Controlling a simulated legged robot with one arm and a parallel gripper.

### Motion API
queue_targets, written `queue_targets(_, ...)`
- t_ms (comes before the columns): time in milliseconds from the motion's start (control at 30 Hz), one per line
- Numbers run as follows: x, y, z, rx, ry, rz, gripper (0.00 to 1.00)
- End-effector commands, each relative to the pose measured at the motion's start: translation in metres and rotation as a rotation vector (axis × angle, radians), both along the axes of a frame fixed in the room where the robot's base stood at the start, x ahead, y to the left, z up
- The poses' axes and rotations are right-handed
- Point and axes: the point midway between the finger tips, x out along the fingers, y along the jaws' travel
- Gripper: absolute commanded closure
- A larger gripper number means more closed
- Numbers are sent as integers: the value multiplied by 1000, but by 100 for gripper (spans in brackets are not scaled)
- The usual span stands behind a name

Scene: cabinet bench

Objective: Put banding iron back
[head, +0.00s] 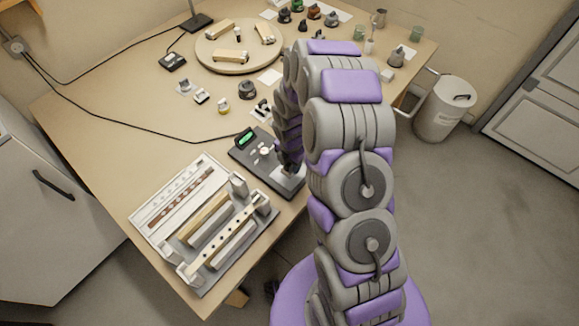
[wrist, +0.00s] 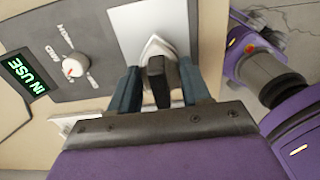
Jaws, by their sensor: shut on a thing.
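The banding iron (wrist: 159,48) shows in the wrist view with a pale pointed soleplate and a dark handle. My gripper (wrist: 161,88) is shut on its handle, one blue finger at each side. The iron is over the pale metal plate (wrist: 138,22) of a dark control station; whether it touches the plate I cannot tell. The station (head: 247,157) also shows in the head view at the table's front edge, with a dial (wrist: 75,67) and a green display (wrist: 24,74) reading "IN USE". In the head view my arm mostly hides the gripper and iron.
A fixture (head: 222,237) with wood strips stands left of the station, beside a strip tray (head: 160,205). A round board (head: 238,62) with wooden blocks is at the back. Small jars and bottles stand near it. A bin (head: 443,108) stands right of the table.

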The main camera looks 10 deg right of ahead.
Motion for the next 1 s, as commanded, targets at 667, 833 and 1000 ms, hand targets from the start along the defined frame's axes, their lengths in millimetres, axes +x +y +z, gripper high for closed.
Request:
queue_targets(667, 9, 1, -35, 1, -1, -1, 100)
queue_targets(833, 9, 1, -36, 1, -1, -1, 51)
queue_targets(1000, 9, 0, -36, 0, 0, -1, 34)
